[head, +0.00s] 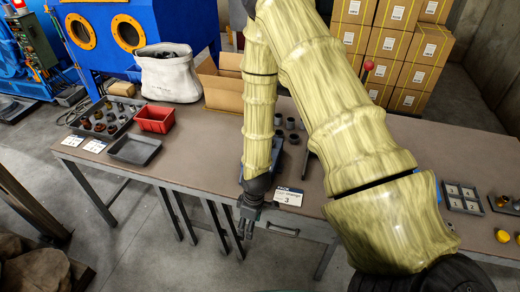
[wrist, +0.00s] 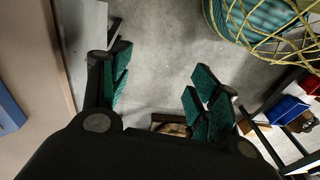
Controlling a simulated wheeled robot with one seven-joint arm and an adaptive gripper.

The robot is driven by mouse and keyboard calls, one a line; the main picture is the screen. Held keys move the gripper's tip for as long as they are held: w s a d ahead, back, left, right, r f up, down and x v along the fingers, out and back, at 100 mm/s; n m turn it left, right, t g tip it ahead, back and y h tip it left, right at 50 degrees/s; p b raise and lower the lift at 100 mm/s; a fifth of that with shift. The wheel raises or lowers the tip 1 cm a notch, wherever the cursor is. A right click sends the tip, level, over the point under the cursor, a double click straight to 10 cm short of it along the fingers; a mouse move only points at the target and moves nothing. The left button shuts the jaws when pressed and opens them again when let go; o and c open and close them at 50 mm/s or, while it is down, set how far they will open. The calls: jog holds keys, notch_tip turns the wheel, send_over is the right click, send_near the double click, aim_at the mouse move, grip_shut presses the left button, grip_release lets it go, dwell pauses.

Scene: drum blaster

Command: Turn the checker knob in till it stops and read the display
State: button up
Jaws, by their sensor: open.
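I cannot make out the checker, its knob or its display in either view; my arm covers much of the table's middle and right. My gripper (head: 247,224) hangs just off the table's front edge, left of a white card marked 3. In the wrist view my gripper (wrist: 160,80) is open, with its green-padded fingers wide apart and nothing between them but grey floor behind.
The long brown table (head: 215,170) holds a tray of dark parts (head: 107,118), a red bin (head: 155,118), an empty grey tray (head: 134,149), a white sack (head: 168,75) and an open carton (head: 222,88). At right lies a compartmented tray (head: 461,198). Stacked boxes (head: 385,43) stand behind.

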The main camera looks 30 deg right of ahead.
jog(key=w+d+r+n, duration=0.1)
jog(key=w+d+r, duration=0.1)
jog(key=w+r, duration=0.1)
jog(key=w+d+r+n, duration=0.2)
jog(key=w+r, duration=0.1)
jog(key=w, duration=0.2)
jog(key=w+d+r+n, duration=0.2)
jog(key=w+d+r, duration=0.1)
jog(key=w, duration=0.1)
jog(key=shift+w+r, duration=0.2)
jog(key=shift+w, duration=0.15)
jog(key=w+d+r+n+h, duration=0.2)
jog(key=w+d+r+n, duration=0.3)
jog(key=d+r, duration=0.55)
jog(key=shift+w+a+f+p, duration=0.2)
jog(key=shift+f+p, duration=0.45)
jog(key=shift+f, duration=0.9)
jog(key=shift+w+a+f+p, duration=0.15)
jog(key=shift+f+p, duration=0.45)
jog(key=shift+f, duration=1)
jog(key=shift+w+a+f+p, duration=0.15)
jog(key=shift+f+p, duration=0.5)
jog(key=shift+f, duration=0.9)
jog(key=shift+d, duration=0.1)
jog(key=c, duration=1)
